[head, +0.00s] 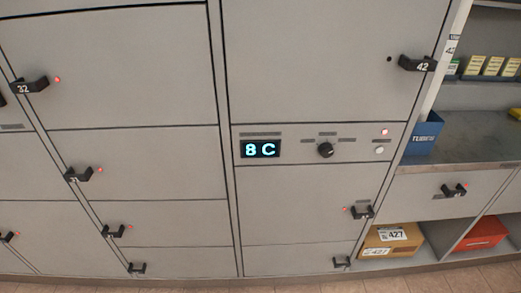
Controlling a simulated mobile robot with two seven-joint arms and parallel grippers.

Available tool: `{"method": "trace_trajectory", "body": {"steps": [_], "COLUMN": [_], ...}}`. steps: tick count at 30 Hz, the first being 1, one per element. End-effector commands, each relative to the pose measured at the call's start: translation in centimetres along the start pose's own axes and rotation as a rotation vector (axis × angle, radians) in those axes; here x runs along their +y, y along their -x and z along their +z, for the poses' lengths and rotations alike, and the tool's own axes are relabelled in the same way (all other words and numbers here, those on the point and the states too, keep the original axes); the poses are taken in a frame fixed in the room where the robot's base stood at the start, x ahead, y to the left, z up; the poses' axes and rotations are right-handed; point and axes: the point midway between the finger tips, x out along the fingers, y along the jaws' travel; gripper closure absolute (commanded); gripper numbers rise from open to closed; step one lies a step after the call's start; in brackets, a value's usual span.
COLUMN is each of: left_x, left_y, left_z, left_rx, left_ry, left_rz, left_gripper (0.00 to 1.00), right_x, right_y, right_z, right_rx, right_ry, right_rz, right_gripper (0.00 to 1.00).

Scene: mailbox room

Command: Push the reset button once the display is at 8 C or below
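The display (261,148) is on a grey panel strip in the locker wall, and it reads "8 C" in light blue on black. To its right on the same strip is a black knob (325,150). At the right end of the strip is a small round white button (379,151), with a lit red lamp (384,132) above it. The labels on the strip are too small to read, so I cannot tell for certain which control is the reset button. Neither of my grippers is in view.
Grey locker doors with black handles fill the wall; handle 42 (417,64) is above the strip and handle 32 (30,86) is at left. Right are a shelf with a blue box (424,136), a cardboard box (391,241) and a red box (480,234).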

Motion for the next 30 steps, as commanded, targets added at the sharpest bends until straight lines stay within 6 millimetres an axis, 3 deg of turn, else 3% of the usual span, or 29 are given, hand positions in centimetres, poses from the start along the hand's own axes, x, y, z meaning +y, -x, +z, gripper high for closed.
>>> {"method": "trace_trajectory", "body": {"steps": [4,24,30], "left_x": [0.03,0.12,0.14], "left_y": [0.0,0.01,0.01], "left_z": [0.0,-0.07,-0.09], "left_rx": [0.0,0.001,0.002], "left_ry": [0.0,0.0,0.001], "left_rz": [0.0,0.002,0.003], "left_gripper": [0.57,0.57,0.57], "right_x": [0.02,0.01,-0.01], "right_y": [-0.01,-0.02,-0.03], "right_z": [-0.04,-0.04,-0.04], "right_rx": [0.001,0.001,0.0], "right_ry": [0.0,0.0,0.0], "right_rz": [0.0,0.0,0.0], "right_gripper": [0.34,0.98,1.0]}}
